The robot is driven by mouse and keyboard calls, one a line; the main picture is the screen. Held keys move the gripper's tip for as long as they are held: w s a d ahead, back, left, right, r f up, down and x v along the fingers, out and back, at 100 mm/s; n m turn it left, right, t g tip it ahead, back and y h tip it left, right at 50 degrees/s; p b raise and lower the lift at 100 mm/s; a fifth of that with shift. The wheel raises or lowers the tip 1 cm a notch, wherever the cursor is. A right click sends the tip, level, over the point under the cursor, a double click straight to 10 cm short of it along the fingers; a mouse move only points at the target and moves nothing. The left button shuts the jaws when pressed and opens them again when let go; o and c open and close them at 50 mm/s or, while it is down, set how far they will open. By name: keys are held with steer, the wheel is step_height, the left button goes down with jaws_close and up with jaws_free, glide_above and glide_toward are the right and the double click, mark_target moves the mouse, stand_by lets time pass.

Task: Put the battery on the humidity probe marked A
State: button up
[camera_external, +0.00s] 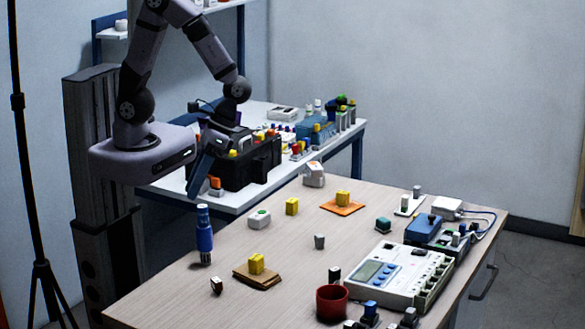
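My gripper (196,188) hangs over the left end of the wooden table, seen small and dark, pointing down. Whether its fingers are open or shut cannot be made out. No marking A is legible, so I cannot tell which thing is the humidity probe or which is the battery. Yellow blocks stand bare on the table (291,207), on an orange mat (342,198) and on a brown board (256,263). Small grey or dark blocks stand at the middle (319,242), front left (216,286) and front (335,275). A blue upright cylinder (204,238) stands at the left edge.
A red mug (332,302) stands at the front. A white instrument with a screen (405,290) fills the right side, with a blue device (423,228) and a cabled white box (447,207) behind it. A black case (262,165) sits on the rear bench. The table's middle is fairly clear.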

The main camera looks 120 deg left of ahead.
steer(key=shift+w+a+r+m+t+y, duration=0.2)
steer(key=shift+a+m+t+y, duration=0.45)
steer(key=shift+m, duration=0.7)
steer(key=shift+w+a+r+m+t+y, duration=0.15)
steer(key=shift+a+m+t+y, duration=0.2)
steer(key=shift+m+y, duration=0.8)
steer(key=shift+w+a+r+m+t+y, duration=0.15)
steer(key=shift+a+m+t+y, duration=0.35)
steer(key=shift+m, duration=1)
steer(key=shift+d, duration=0.1)
